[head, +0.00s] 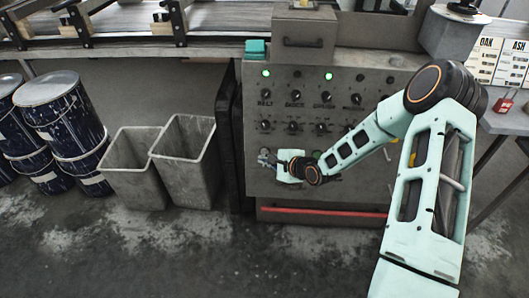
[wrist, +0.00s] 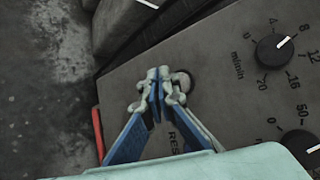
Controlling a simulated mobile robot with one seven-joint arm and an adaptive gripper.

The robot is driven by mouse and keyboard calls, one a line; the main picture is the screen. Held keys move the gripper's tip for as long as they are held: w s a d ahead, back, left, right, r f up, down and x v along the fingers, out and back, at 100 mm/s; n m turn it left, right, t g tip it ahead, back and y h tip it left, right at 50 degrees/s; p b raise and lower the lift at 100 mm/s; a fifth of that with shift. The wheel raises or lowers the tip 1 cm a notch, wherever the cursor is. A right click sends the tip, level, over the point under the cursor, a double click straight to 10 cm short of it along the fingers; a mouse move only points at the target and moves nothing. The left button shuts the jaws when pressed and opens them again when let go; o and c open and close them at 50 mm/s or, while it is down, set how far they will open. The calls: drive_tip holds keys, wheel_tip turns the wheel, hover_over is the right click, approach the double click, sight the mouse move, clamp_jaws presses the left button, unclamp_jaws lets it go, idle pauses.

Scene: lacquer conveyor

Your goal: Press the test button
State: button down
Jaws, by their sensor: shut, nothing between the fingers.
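The grey control panel (head: 350,90) stands in front of me with rows of black knobs and lit green lamps. My gripper (head: 268,160) is shut and empty at the panel's lower left. In the wrist view my gripper (wrist: 160,85) has its fingertips together, just left of a small round button (wrist: 184,79) and partly over it. I cannot tell whether they touch. Letters reading "RES" show beside the right finger, the rest hidden. No label reading "test" is legible; my arm covers part of the panel's lower right.
Two grey bins (head: 185,160) and several dark blue drums (head: 62,120) stand left of the panel. A red strip (head: 320,213) runs along the panel's base. A knob marked in m/min (wrist: 272,48) sits right of my fingers. The floor in front is clear.

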drive_tip(key=shift+s+r+p, duration=0.2)
drive_tip(key=shift+s+p, duration=0.05)
drive_tip(key=shift+s, duration=0.75)
drive_tip(key=shift+s+r+p, duration=0.2)
drive_tip(key=shift+s, duration=0.8)
